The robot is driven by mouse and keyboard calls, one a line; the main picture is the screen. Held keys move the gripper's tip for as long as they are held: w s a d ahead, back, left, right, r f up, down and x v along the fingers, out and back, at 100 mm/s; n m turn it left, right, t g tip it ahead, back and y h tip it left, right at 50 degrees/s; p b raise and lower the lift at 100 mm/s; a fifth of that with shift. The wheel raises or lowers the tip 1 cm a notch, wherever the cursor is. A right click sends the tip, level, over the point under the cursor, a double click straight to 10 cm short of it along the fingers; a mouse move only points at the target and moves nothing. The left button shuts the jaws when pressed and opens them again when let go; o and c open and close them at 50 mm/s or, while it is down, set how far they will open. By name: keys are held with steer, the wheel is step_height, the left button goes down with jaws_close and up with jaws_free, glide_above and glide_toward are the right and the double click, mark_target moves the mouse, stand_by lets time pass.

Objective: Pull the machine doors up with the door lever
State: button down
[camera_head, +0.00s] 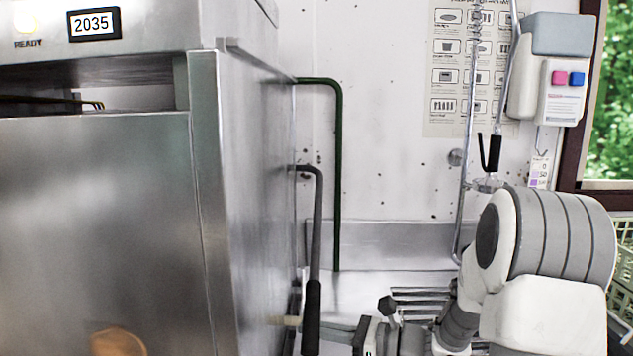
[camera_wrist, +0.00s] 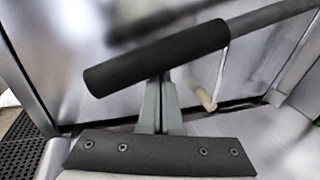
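The steel machine door (camera_head: 95,215) fills the left of the head view, with a dark gap above its top edge. The door lever (camera_head: 317,225) is a bent grey bar at the machine's right side. It hangs down to a black grip (camera_head: 311,318). In the wrist view the black grip (camera_wrist: 155,58) slants across in front of my gripper's fingertips. My gripper (camera_wrist: 158,90) has its two grey-green fingers side by side, closed together, with the grip not between them. The fingertips are hidden behind the grip; I cannot tell whether they touch it.
The machine's display (camera_head: 93,23) reads 2035. A dark green pipe (camera_head: 338,170) runs down the wall behind the lever. A tan peg (camera_wrist: 207,100) sits close beyond the grip. A control box (camera_head: 560,90) with pink and blue buttons hangs at the right; green crates (camera_head: 622,275) stand below.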

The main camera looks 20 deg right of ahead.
steer(key=s+r+p, duration=0.1)
steer(key=r+p, duration=0.1)
steer(key=r, duration=0.1)
steer(key=s+a+r+p, duration=0.1)
steer(key=r+p, duration=0.1)
steer(key=r, duration=0.2)
steer(key=s+r+p, duration=0.1)
steer(key=r+p, duration=0.1)
steer(key=r, duration=0.2)
steer(key=shift+s+a+r, duration=0.1)
steer(key=shift+s+a, duration=0.05)
steer(key=shift+s, duration=0.1)
step_height(320, 180, up, 26)
steer(key=w+p, duration=0.2)
steer(key=p, duration=1.9)
steer(key=w+d+r, duration=0.1)
steer(key=w+r, duration=0.2)
steer(key=r, duration=0.4)
steer(key=w+d+r, duration=0.2)
steer(key=w+r, duration=0.1)
steer(key=r, duration=0.3)
steer(key=s+d+f, duration=0.2)
steer(key=s+d, duration=0.3)
steer(key=d, duration=0.3)
steer(key=shift+s, duration=0.15)
